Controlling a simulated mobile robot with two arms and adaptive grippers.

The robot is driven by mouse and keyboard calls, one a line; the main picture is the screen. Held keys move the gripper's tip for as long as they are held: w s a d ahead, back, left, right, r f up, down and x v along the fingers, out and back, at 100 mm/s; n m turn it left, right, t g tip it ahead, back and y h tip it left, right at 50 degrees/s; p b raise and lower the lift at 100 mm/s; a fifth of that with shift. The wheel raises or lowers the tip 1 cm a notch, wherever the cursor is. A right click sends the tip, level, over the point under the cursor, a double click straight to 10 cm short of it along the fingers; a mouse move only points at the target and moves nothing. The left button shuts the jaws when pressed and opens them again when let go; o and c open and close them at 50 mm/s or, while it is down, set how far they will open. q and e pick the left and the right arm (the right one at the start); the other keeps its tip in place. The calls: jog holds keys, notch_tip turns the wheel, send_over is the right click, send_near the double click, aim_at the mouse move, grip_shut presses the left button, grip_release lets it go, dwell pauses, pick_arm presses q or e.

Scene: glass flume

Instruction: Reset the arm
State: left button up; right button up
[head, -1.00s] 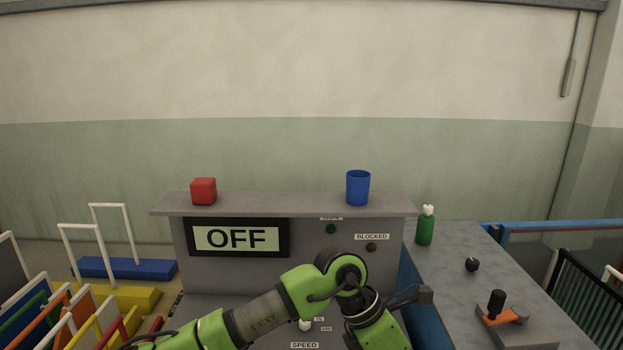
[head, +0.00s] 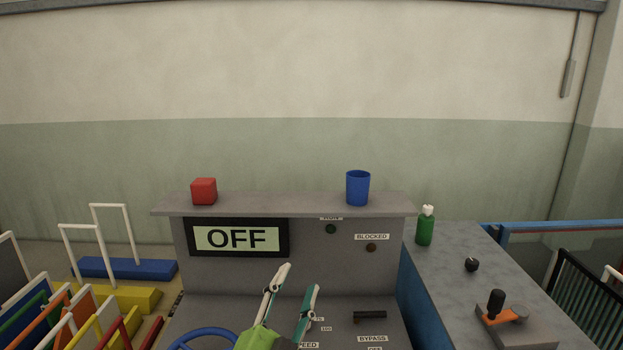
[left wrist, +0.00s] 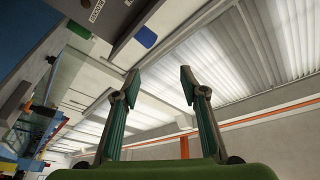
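My left gripper (head: 298,287) is at the bottom middle of the head view, in front of the grey control console (head: 340,272). Its two fingers are spread with nothing between them. In the left wrist view the same gripper (left wrist: 160,85) is open and empty, with the ceiling behind it. The console display (head: 237,238) reads OFF. A blue wheel (head: 205,335) and a dark handle (head: 370,317) near the BYPASS label show on the console's lower panel. My right gripper is in neither view.
A red cube (head: 204,191) and a blue cup (head: 358,188) stand on the console's top ledge. A green bottle (head: 425,226), a black knob (head: 472,265) and an orange lever unit (head: 505,316) are on the right bench. Coloured racks (head: 75,320) fill the lower left.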

pick_arm(q)
jog(key=s+a+f+n+g+y, duration=0.2)
jog(key=s+a+f+g, duration=0.15)
jog(key=f, duration=0.35)
jog(key=s+a+f+n+g+y, duration=0.2)
jog(key=s+a+f+n, duration=0.1)
jog(key=a+f, duration=0.3)
jog(key=s+a+f+n+g+y, duration=0.2)
jog(key=s+a+f, duration=0.15)
jog(key=f, duration=0.45)
jog(key=s+a+f+n+g, duration=0.15)
jog(key=s+f+g, duration=0.3)
jog(key=s, duration=0.55)
jog(key=s+a+f+n+g, duration=0.1)
jog(key=s+a+f+g, duration=0.4)
jog(key=s, duration=0.6)
notch_tip(320, 180, down, 34)
jog(key=s+d+b, duration=0.2)
jog(key=s+b, duration=0.1)
jog(key=b, duration=0.3)
jog(key=s+a+f+g+b, duration=0.1)
jog(key=s+a+f+b, duration=0.2)
jog(key=s+f, duration=1.3)
notch_tip(320, 180, down, 3)
jog(key=shift+s+f+g+b, duration=0.15)
jog(key=shift+g+b, duration=0.25)
jog(key=shift+b, duration=0.1)
